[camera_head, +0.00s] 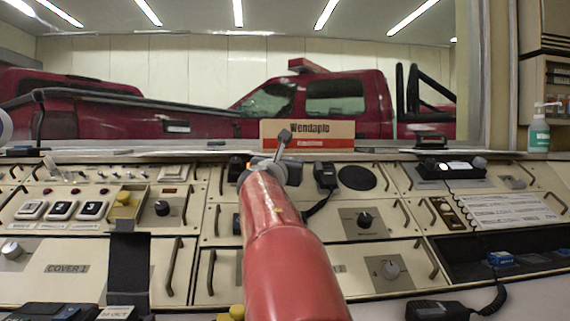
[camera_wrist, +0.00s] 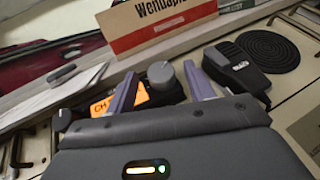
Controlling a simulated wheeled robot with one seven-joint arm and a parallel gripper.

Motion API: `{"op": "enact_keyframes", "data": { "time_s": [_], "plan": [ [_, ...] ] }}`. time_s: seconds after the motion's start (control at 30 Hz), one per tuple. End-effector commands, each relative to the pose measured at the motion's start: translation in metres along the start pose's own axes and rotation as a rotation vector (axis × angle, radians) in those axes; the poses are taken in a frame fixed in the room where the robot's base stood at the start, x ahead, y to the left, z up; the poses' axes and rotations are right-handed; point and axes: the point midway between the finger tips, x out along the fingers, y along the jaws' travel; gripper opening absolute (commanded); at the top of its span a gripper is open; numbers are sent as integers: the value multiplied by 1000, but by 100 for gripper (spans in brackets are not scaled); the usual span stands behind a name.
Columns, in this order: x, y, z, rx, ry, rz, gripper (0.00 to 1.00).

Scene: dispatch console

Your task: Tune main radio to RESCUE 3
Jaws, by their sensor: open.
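The radio with an orange lit display (camera_wrist: 103,104) shows in the wrist view. Only the letters "CH" can be read on it; the rest is hidden by my left finger. Its grey round knob (camera_wrist: 160,76) stands between the two fingers of my gripper (camera_wrist: 159,69), which is open. I cannot tell whether either finger touches the knob. In the head view my gripper (camera_head: 284,142) is over the back of the console and hides most of this radio, leaving a small orange glow (camera_head: 249,166).
A black handset (camera_wrist: 238,70) stands right of the knob, near a round ribbed pad (camera_wrist: 262,52). A "Wendaplo" box (camera_head: 307,133) is behind on the ledge. Another radio (camera_head: 450,168) is at the back right. A handset with coiled cord (camera_head: 437,310) lies at the front right.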

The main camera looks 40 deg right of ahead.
Motion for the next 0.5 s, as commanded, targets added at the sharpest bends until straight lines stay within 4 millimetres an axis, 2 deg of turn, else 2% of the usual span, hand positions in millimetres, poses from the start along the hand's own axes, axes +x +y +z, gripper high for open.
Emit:
{"op": "enact_keyframes", "data": {
  "time_s": [0.17, 0.5],
  "plan": [
    [-10, 0, 0, 2, 0, 1, 53],
    [-65, 0, -1, 2, 0, 2, 53]
  ]
}}
